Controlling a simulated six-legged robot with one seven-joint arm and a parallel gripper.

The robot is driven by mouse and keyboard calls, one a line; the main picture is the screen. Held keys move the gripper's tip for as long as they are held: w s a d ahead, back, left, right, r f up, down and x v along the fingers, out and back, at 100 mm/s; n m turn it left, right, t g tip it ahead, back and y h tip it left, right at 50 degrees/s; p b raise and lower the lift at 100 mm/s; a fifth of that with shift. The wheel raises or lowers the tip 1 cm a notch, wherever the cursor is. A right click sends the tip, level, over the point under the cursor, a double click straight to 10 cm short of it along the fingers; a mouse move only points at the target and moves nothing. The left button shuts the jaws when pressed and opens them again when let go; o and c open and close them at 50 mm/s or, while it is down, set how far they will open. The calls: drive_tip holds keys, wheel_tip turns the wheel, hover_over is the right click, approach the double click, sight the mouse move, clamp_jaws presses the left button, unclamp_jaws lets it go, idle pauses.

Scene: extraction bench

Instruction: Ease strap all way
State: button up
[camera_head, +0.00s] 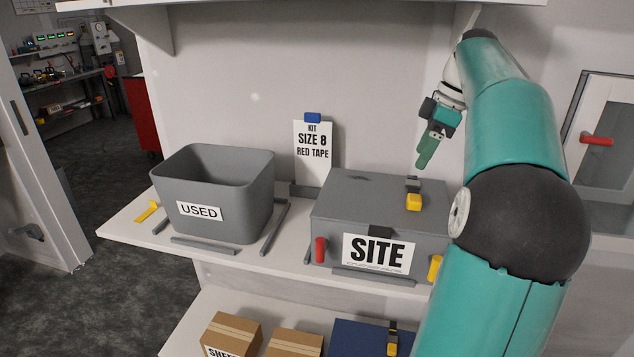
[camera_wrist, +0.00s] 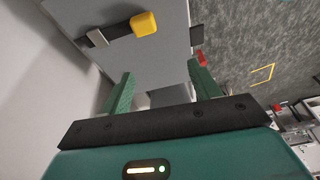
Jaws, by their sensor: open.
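A grey case (camera_head: 338,200) labelled SITE stands on the right of the bench, its lid shut. A short dark strap with a yellow tab (camera_head: 413,202) lies on the lid, near its right side. In the wrist view the strap (camera_wrist: 119,31) runs between a grey buckle (camera_wrist: 97,38) and the yellow tab (camera_wrist: 144,23). My gripper (camera_head: 424,158) hangs above the back right of the case, clear of the lid. In the wrist view my gripper (camera_wrist: 160,68) has its two green fingers spread with nothing between them; the strap is beyond them, at upper left.
A grey bin (camera_head: 258,205) marked USED stands open at left. A card (camera_head: 312,155) reading KIT SIZE 8 RED TAPE stands behind, between bin and case. A red handle (camera_head: 320,250) and a yellow one (camera_head: 434,268) are at the case's front. Boxes (camera_head: 232,333) sit on the lower shelf.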

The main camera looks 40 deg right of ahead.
drive_tip(key=w+a+f+m+h, duration=0.1)
drive_tip(key=w+a+h, duration=0.1)
drive_tip(key=a, duration=1)
drive_tip(key=w+a+f+m+g+h, duration=0.1)
drive_tip(key=w+a+h, duration=0.1)
drive_tip(key=a, duration=1)
drive_tip(key=shift+w+m, duration=0.3)
drive_tip(key=shift+a, duration=0.1)
